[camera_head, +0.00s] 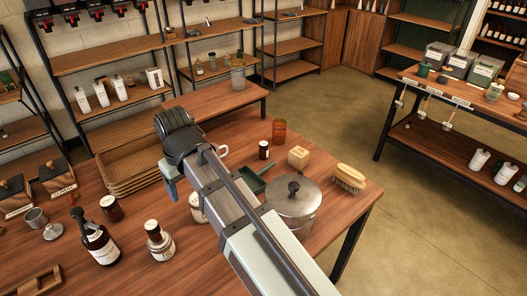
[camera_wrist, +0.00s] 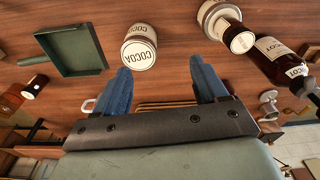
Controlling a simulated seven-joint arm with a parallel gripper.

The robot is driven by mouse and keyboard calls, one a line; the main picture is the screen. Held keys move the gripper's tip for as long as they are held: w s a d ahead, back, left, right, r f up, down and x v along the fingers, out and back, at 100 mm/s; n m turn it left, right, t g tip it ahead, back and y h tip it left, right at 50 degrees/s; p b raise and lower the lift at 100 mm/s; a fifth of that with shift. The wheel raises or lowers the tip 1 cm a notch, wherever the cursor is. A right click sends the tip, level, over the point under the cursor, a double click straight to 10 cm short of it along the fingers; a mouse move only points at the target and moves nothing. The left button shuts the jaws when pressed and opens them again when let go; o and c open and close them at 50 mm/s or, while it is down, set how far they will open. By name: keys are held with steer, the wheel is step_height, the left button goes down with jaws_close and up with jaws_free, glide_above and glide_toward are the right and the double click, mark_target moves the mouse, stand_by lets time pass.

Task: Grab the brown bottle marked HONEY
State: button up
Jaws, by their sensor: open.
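No label in view legibly reads HONEY. A dark brown bottle (camera_head: 98,243) with a pale label stands at the table's front left; in the wrist view this bottle (camera_wrist: 273,62) has a partly readable label ending in "COT". A small dark bottle (camera_head: 263,150) and an amber jar (camera_head: 279,130) stand beyond my arm, their labels unreadable. A dark brown jar (camera_head: 111,208) stands behind the front bottle. My gripper (camera_wrist: 163,82) is open and empty above the table, its blue fingers apart. A white-labelled COCOA jar (camera_wrist: 139,47) lies just past the fingertips in the picture.
A green dustpan (camera_wrist: 75,50), a lidded metal pot (camera_head: 293,205), a wooden block (camera_head: 298,157) and a brush (camera_head: 350,178) occupy the table's right part. Stacked wooden trays (camera_head: 125,165) lie behind. A white-labelled bottle (camera_head: 159,243) stands near the front.

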steer(key=w+d+f+m, duration=0.1)
steer(key=w+d+m, duration=0.1)
steer(key=w+d, duration=0.55)
steer(key=w+d+f+m, duration=0.1)
steer(key=w+d, duration=0.4)
steer(key=w, duration=0.5)
steer(key=w+d+f+m, duration=0.1)
steer(key=w+d+m, duration=0.1)
steer(key=w+d, duration=0.55)
steer(key=n+h, duration=0.1)
steer(key=n, duration=0.2)
glide_above(264, 144)
steer(key=shift+g, duration=0.4)
step_height(264, 144, down, 14)
steer(key=shift+w+a+r, duration=0.1)
steer(key=shift+r, duration=0.05)
steer(key=c, duration=1.2)
